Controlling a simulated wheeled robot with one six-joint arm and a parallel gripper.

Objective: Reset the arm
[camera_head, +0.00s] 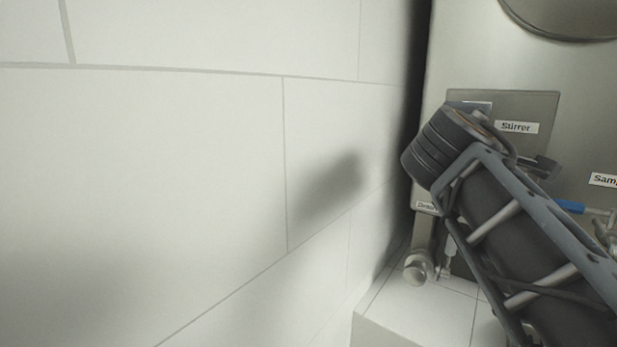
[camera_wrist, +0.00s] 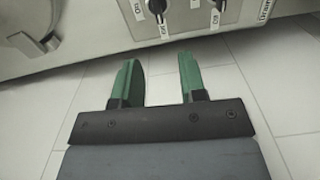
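My gripper (camera_wrist: 162,83) shows in the wrist view with two green fingers standing apart and nothing between them. White floor or wall tiles lie behind the fingers. In the head view my dark grey arm reaches up from the lower right in front of the metal machine (camera_head: 460,50). The gripper itself cannot be made out clearly in the head view.
The machine carries a "Stirrer" label (camera_head: 516,127), a label starting "Sam" (camera_head: 604,180) and a blue handle (camera_head: 570,206). A metal fitting (camera_head: 418,268) sits at its lower left. Black knobs (camera_wrist: 157,8) show in the wrist view. A tiled wall (camera_head: 150,160) fills the left.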

